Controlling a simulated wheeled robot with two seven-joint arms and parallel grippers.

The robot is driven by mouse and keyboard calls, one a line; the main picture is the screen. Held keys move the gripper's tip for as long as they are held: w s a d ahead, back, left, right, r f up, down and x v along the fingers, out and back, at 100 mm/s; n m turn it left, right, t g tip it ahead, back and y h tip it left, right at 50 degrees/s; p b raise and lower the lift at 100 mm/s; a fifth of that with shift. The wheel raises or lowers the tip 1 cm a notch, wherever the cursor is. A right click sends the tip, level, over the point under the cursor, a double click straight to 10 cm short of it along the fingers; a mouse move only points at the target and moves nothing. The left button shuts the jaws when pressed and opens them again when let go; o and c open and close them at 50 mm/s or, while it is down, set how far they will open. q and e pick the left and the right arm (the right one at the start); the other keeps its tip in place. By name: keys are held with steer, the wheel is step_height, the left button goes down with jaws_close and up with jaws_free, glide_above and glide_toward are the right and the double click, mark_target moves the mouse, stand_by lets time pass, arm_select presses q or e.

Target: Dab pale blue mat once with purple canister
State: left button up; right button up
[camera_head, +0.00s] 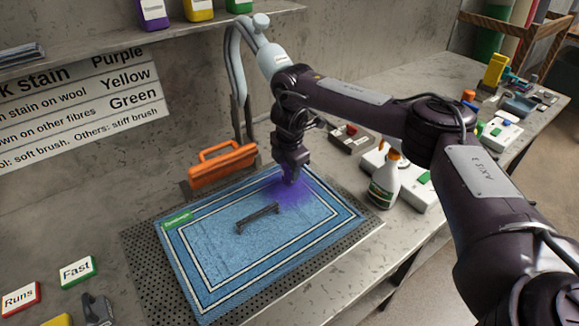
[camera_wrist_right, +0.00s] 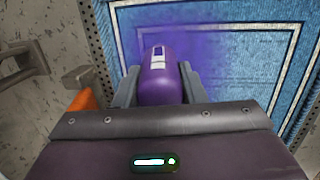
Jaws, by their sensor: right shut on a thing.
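The pale blue mat (camera_head: 210,262) with white border stripes and a green label lies on a perforated plate. My right gripper (camera_head: 290,176) points down over the mat's far right part. In the right wrist view, its fingers (camera_wrist_right: 158,86) are shut on the purple canister (camera_wrist_right: 160,62), one on each side. In the head view the gripper mostly hides the canister. A purple haze or stain shows on the mat around the canister's lower end. I cannot tell whether the canister touches the mat. My left gripper is not in view.
A dark bar-like handle (camera_head: 257,218) lies on the mat's middle. An orange-handled tool (camera_head: 222,166) stands behind the mat. A white spray bottle (camera_head: 384,182) stands to the right. Purple (camera_head: 153,14), yellow (camera_head: 199,9) and green containers are on the shelf (camera_head: 110,38).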

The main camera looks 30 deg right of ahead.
steer(key=shift+s+f, duration=0.15)
steer(key=shift+s, duration=0.05)
steer(key=shift+w+r+p, duration=0.2)
steer(key=shift+r+p, duration=0.65)
steer(key=shift+p, duration=0.1)
steer(key=p+v, duration=0.3)
steer(key=w+p+v, duration=0.1)
steer(key=p+v, duration=0.1)
steer(key=shift+d+r, duration=0.25)
steer(key=shift+r, duration=0.05)
steer(key=shift+f, duration=0.1)
